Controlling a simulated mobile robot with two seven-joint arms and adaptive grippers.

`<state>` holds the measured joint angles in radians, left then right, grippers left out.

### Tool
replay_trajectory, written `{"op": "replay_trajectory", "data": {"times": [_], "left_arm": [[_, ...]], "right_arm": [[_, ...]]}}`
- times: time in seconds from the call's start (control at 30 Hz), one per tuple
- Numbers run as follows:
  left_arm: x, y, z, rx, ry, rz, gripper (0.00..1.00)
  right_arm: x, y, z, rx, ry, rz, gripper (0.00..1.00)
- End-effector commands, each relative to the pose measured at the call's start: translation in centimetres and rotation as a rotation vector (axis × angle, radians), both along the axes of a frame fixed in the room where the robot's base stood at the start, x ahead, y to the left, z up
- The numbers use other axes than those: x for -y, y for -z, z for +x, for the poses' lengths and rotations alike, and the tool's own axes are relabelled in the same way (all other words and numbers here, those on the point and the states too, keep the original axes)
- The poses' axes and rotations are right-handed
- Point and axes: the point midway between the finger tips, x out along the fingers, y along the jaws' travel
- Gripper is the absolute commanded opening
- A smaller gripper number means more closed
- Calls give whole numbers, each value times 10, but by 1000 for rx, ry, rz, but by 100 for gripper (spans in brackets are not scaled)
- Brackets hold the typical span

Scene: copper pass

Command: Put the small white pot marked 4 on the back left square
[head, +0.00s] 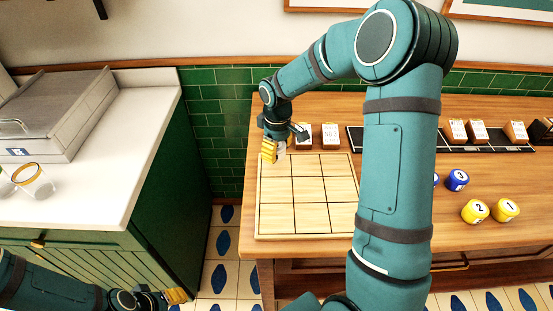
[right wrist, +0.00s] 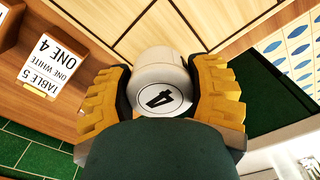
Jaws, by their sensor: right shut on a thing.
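The small white pot marked 4 (right wrist: 158,78) is between the yellow fingers of my right gripper (right wrist: 162,92), with its number facing the wrist camera. In the head view my right gripper (head: 272,151) is at the back left corner of the wooden board (head: 297,236), by the back left square (head: 273,174). A little of the white pot (head: 281,150) shows beside its fingers. I cannot tell whether the pot touches the board. My left gripper (head: 176,296) is low at the bottom left, away from the board; its opening is unclear.
Cards in wooden holders (head: 330,134) stand just behind the board; one reads table 5, one white, one 4 (right wrist: 50,66). Blue pots (head: 457,179) and yellow pots (head: 474,211) stand right of my right arm. A white counter (head: 120,150) is at left, across a gap.

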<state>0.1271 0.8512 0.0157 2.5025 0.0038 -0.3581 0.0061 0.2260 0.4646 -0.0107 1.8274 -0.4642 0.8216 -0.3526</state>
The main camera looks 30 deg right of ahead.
Motion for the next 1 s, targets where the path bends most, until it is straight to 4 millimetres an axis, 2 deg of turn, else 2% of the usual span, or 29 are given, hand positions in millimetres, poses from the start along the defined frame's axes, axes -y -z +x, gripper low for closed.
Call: {"op": "replay_trajectory", "data": {"times": [0.27, 0.67, 0.7, 0.77, 1.0], "left_arm": [[0, 6, -2, -4, 3, 0, 47], [0, 9, -3, -6, 4, -2, 47], [0, 8, -3, -6, 4, -2, 47], [0, 8, -3, -6, 4, -2, 47], [0, 8, -3, -6, 4, -2, 47]], "right_arm": [[0, 34, -1, -3, 1, 1, 15], [0, 39, 0, 0, 0, 0, 15], [0, 39, 0, 0, 0, 0, 70], [0, 38, 0, 0, 0, 0, 90], [0, 38, 0, 0, 0, 0, 90]]}}
